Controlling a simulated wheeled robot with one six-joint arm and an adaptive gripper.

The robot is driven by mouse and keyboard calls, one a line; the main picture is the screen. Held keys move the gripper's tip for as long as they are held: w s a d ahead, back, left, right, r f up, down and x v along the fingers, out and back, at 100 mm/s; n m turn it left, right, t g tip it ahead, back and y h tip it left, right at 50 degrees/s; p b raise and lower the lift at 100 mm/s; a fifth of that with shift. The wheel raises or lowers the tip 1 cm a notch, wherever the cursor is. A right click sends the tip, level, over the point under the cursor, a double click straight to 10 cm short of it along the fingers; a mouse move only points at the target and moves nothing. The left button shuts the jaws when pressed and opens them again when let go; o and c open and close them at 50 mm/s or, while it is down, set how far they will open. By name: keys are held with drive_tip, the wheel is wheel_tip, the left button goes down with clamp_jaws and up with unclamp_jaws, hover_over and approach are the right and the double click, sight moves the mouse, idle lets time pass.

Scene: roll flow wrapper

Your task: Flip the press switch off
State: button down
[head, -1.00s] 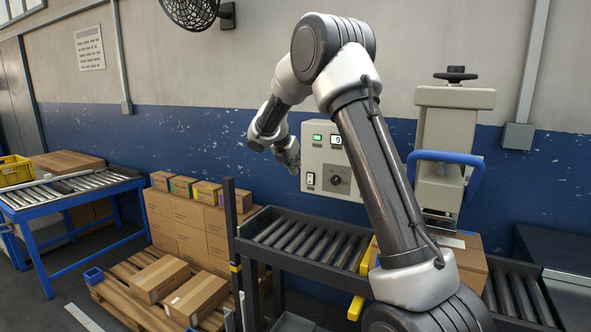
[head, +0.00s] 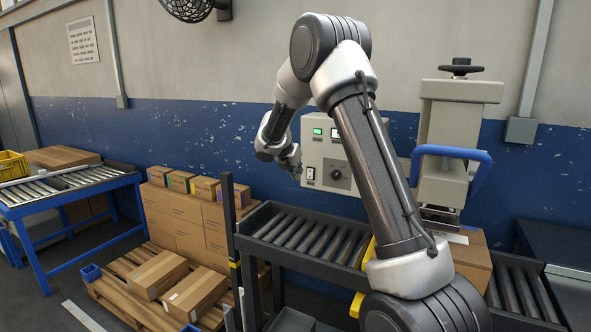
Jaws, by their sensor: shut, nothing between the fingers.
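The press switch is a small black-and-white rocker (head: 310,174) low on the left of the pale control panel (head: 325,188). A green lamp (head: 318,131) is lit above it, and a dark knob (head: 336,174) sits to its right. My gripper (head: 296,172) is shut and empty just left of the switch, at the panel's left edge. I cannot tell whether its tip touches the panel. The rocker's position is too small to read. My arm covers the panel's right part and most of its display.
The press (head: 455,100) with a blue handle (head: 480,172) stands right of the panel. A roller conveyor (head: 315,237) runs below, with a cardboard box (head: 470,262) under the press. Stacked boxes (head: 180,215) and a pallet (head: 120,290) are at left.

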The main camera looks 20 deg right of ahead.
sight(310, 174)
drive_tip(key=w+d+f, duration=0.4)
drive_tip(key=d, duration=0.1)
drive_tip(key=shift+w+d+f, duration=0.25)
drive_tip(key=shift+d+f, duration=0.1)
drive_tip(key=shift+d, duration=0.05)
drive_tip(key=shift+w+d+f, duration=0.15)
drive_tip(key=shift+w+d, duration=0.05)
idle(0.3)
drive_tip(key=shift+r, duration=0.9)
